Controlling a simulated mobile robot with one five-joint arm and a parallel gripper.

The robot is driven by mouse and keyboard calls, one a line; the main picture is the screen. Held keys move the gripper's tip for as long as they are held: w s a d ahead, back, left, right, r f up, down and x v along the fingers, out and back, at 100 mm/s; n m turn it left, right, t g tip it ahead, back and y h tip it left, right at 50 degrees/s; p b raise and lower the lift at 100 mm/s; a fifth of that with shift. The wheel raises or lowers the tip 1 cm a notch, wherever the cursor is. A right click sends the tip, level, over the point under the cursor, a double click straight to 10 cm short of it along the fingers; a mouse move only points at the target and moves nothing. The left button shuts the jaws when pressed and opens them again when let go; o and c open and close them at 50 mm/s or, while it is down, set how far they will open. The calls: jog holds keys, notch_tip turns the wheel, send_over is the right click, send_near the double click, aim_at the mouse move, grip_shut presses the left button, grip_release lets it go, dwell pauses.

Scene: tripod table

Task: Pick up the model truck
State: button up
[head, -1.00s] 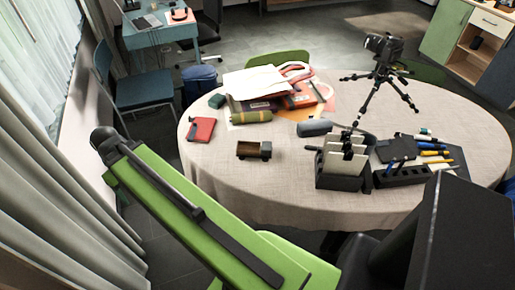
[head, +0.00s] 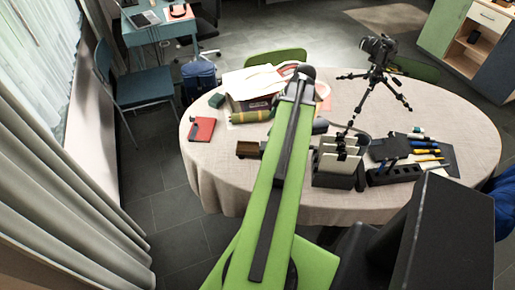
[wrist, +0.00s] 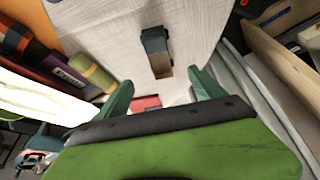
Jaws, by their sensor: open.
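The model truck (head: 248,149) sits on the round table (head: 222,175), near its front left part. It has a brown open bed, and my arm covers its right end in the head view. In the wrist view the truck (wrist: 157,52) lies ahead of my gripper (wrist: 161,78), with its dark cab farther off and its brown bed nearer. My gripper's two green fingers are spread apart, with nothing between them. The truck's bed end appears near the gap between the fingertips; I cannot tell the height between them. In the head view my arm hides the gripper.
A red notebook (head: 202,129) lies left of the truck. Books, a rolled green item (head: 250,116) and papers lie behind it. A dark file holder (head: 338,178) stands to the right. A camera tripod (head: 376,85) stands at the back right. The cloth in front of the truck is clear.

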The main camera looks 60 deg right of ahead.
jog(key=b, duration=1.1)
send_near(254, 150)
jog(key=shift+x, duration=1.1)
jog(key=shift+w+f, duration=0.1)
jog(key=shift+f, duration=0.2)
jog(key=b+x, duration=0.5)
jog(key=shift+d+f, duration=0.1)
jog(key=shift+f, duration=0.05)
jog(key=shift+r, duration=0.2)
grip_shut()
jog(key=shift+r, duration=0.1)
